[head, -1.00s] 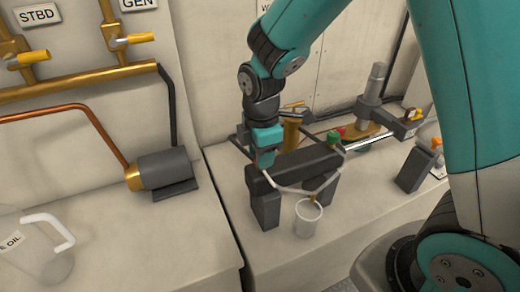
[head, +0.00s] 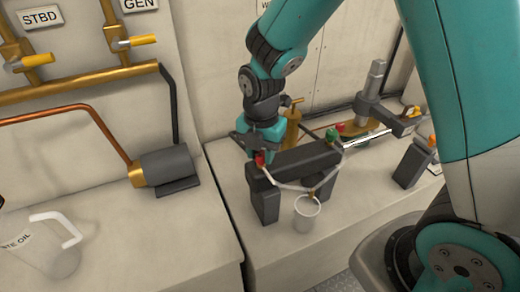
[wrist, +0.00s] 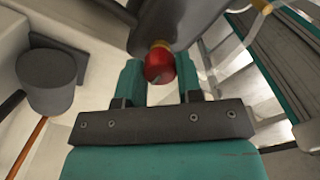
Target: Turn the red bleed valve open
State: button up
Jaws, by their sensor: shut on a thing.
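A red valve knob (head: 260,159) sits at the left end of a dark block (head: 300,160). My gripper (head: 261,146) reaches down to it from above. In the wrist view the red knob (wrist: 159,64) lies between my two teal fingers (wrist: 160,82), and the gripper is shut on it. A yellow collar shows at the knob's far side. A second red knob (head: 340,127) and a green knob (head: 331,134) stand at the block's right end. The turn angle of the gripped valve cannot be told.
A clear cup (head: 306,214) stands in front of the block, under a brass spout (head: 311,192) where pale tubes meet. A brass cylinder (head: 292,128) stands behind. A grey motor-like cylinder (head: 165,163) and a clear oil jug (head: 45,250) are on the left bench. A gap separates the benches.

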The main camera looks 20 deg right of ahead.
aim_at(261, 154)
jog(key=shift+n, duration=0.3)
jog(key=o, duration=0.9)
notch_tip(261, 154, up, 18)
jog(key=shift+f+b, duration=0.25)
jog(key=shift+b, duration=0.1)
jog(key=s+a+m+y, duration=0.1)
jog(key=s+m, duration=0.5)
jog(key=s+a+f+m+y, duration=0.1)
jog(key=s+a+m, duration=0.1)
jog(key=s+m, duration=0.4)
jog(key=s+a+m+y, duration=0.1)
jog(key=s+m+y, duration=0.1)
jog(key=s+m, duration=0.4)
jog(key=shift+s+a+f+m, duration=0.15)
jog(key=shift+f+m, duration=0.05)
jog(key=shift+m, duration=0.35)
jog(key=shift+s+a+f+m, duration=0.15)
jog(key=shift+m, duration=0.4)
